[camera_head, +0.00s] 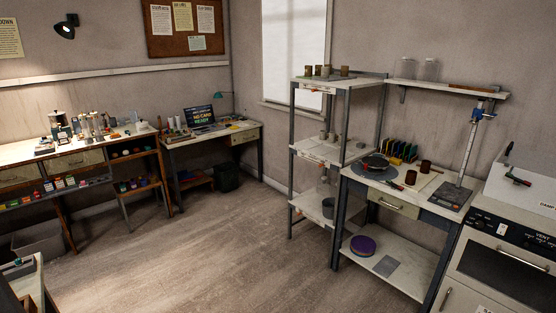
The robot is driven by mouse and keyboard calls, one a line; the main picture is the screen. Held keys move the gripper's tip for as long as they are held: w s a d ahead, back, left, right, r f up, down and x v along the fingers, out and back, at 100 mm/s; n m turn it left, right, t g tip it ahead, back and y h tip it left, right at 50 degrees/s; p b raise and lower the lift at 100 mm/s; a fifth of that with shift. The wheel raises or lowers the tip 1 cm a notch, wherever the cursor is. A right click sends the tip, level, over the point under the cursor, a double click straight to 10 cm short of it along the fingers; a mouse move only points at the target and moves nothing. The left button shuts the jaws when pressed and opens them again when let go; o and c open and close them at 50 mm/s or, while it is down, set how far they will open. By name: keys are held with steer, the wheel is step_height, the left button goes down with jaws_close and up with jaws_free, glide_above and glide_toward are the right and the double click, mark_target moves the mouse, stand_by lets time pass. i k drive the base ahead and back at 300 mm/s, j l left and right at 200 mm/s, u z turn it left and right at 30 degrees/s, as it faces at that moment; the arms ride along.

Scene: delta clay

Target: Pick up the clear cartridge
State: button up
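I cannot pick out the clear cartridge for certain at this size. Several small upright items, some pale or see-through, stand on the workbench (66,153) at the left, among them a pale cylinder group (98,122). Two clear jar-like cylinders (430,69) stand on the wall shelf (447,89) at the right; I cannot tell whether either is a cartridge. My gripper is not in view.
A desk (211,136) with a laptop (201,119) stands in the back corner. A shelf rack (338,83), a side table (428,207) and an oven-like unit (515,262) line the right. A dark bin (226,177) is on the floor. The middle floor (200,240) is clear.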

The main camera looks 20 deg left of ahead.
mark_target(95, 120)
steer(key=i+j+u, duration=0.2)
steer(key=u, duration=0.2)
steer(key=i+u, duration=0.8)
steer(key=i+l+u, duration=0.1)
steer(key=i+u, duration=0.7)
steer(key=i, duration=1.65)
steer(key=i+j, duration=0.2)
steer(key=i, duration=0.2)
steer(key=i+j+z, duration=0.15)
steer(key=i, duration=0.25)
steer(key=j, duration=0.1)
